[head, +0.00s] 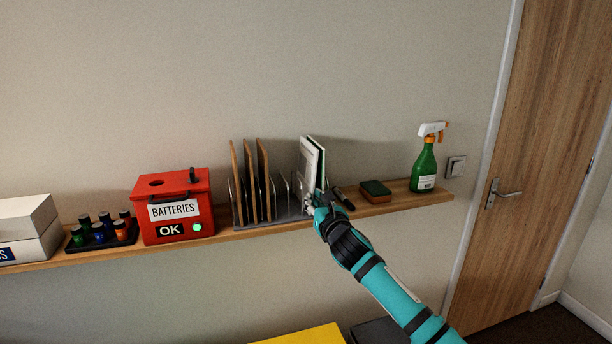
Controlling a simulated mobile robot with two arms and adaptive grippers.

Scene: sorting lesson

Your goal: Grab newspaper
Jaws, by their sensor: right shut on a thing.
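The newspaper looks to be the thin, pale upright item (309,160) at the right end of the grey wire rack (282,213) on the shelf. A dark green edge shows along its right side. My right gripper (312,204) is at its lower front edge and shut on it; the fingertips are small and partly hide that edge. The item stands upright, slightly tilted, and I cannot tell whether its bottom still touches the rack. My left gripper is out of view.
Three brown boards (249,182) stand in the rack's left slots. On the wooden shelf (225,235) are a red batteries box (173,187), small bottles (100,228), white boxes (28,216), a dark marker-like object (343,198), a sponge (375,190) and a green spray bottle (424,167). A door (545,150) is at right.

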